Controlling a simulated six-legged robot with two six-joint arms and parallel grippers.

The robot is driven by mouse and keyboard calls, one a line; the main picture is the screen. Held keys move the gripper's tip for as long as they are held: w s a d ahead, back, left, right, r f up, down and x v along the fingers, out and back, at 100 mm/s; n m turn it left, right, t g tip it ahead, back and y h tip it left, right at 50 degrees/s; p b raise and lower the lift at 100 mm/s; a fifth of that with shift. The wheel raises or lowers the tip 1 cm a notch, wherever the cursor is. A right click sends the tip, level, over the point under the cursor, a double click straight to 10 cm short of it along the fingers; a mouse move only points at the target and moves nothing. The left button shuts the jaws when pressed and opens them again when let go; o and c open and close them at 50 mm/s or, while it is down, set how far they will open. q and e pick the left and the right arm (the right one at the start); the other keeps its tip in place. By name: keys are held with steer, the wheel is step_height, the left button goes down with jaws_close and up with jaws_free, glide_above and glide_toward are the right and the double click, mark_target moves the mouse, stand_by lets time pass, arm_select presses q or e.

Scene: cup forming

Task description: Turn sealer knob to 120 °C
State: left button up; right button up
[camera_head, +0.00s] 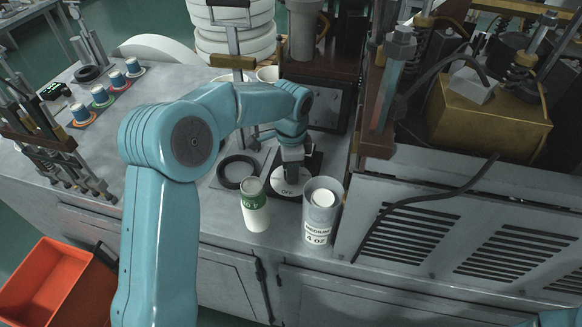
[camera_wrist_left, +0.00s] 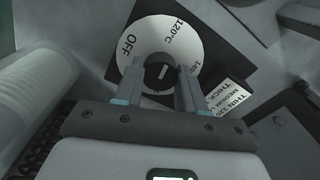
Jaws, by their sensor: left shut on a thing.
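The sealer knob is a dark knob (camera_wrist_left: 160,73) at the centre of a white round dial (camera_wrist_left: 150,32) on a black plate. The dial reads OFF at the left, 120°C at the top and 140 at the right edge. The white line on the knob points up and slightly right, roughly toward 120°C. My left gripper (camera_wrist_left: 160,82) has its two fingers on either side of the knob and is shut on it. In the head view the left gripper (camera_head: 292,165) reaches down over the white dial (camera_head: 284,190), hiding the knob. My right gripper is out of view.
A white container with a green band (camera_head: 254,205) and a grey cylinder marked MEDIUM 4 OZ (camera_head: 318,220) stand in front of the dial. A black ring (camera_head: 238,172) lies left of it. The vented machine housing (camera_head: 440,225) bounds the right side.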

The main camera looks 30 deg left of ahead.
arm_select(q)
steer(key=shift+w+r, duration=0.1)
steer(key=o, duration=1.1)
steer(key=shift+c, duration=0.2)
step_height(320, 180, up, 16)
steer(key=shift+r, duration=0.15)
steer(key=shift+s, duration=0.2)
